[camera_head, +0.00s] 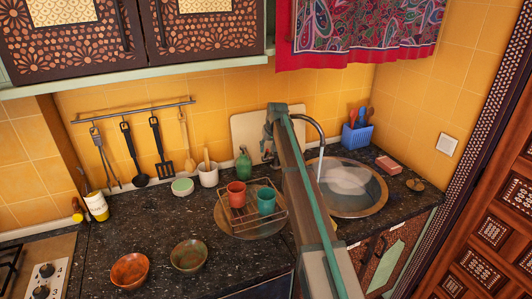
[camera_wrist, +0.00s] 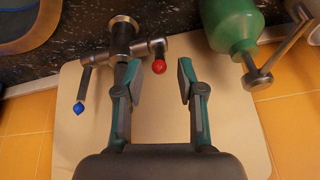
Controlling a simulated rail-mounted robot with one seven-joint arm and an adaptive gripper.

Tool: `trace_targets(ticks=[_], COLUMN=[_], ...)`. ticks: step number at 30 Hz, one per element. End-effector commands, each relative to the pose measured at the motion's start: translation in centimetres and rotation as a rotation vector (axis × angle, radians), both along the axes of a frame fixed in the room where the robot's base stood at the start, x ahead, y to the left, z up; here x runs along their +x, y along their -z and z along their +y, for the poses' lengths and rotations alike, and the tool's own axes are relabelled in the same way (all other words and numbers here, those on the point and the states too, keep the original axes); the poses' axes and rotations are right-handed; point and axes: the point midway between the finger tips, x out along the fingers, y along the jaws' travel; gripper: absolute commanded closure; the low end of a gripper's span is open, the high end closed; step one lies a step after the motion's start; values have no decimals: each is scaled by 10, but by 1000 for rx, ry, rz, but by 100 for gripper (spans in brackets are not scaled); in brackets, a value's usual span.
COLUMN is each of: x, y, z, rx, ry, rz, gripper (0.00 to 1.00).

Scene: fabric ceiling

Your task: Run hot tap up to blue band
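The round sink basin (camera_head: 347,190) is on the right of the counter, with pale, cloudy water in it. A stream of water (camera_head: 320,168) falls from the curved metal spout (camera_head: 312,123). In the wrist view, the tap body (camera_wrist: 123,38) carries a red-tipped handle (camera_wrist: 158,67) and a blue-tipped handle (camera_wrist: 80,106). My gripper (camera_wrist: 162,75) is open, with the red tip between its fingers, nearer the left one; contact cannot be told. The sink's brown rim (camera_wrist: 50,38) has a bluish strip inside it. A separate blue band is not clear in the head view.
A green bottle (camera_wrist: 232,22) stands close to the right finger in the wrist view. A pale board (camera_wrist: 160,120) leans on the wall behind. A wire rack (camera_head: 250,217) with two cups is left of my arm. A blue caddy (camera_head: 357,135) stands behind the sink.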

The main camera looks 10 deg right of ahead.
Motion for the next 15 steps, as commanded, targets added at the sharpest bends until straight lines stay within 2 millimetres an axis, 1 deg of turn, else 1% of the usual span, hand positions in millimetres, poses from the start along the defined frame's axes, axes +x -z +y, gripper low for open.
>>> trace_targets(ticks=[4, 9, 15], x=[10, 17, 20], y=[21, 39, 47], z=[3, 4, 5], rx=[-1, 0, -1], ry=[-1, -1, -2], rz=[3, 1, 0], gripper=[61, 61, 61])
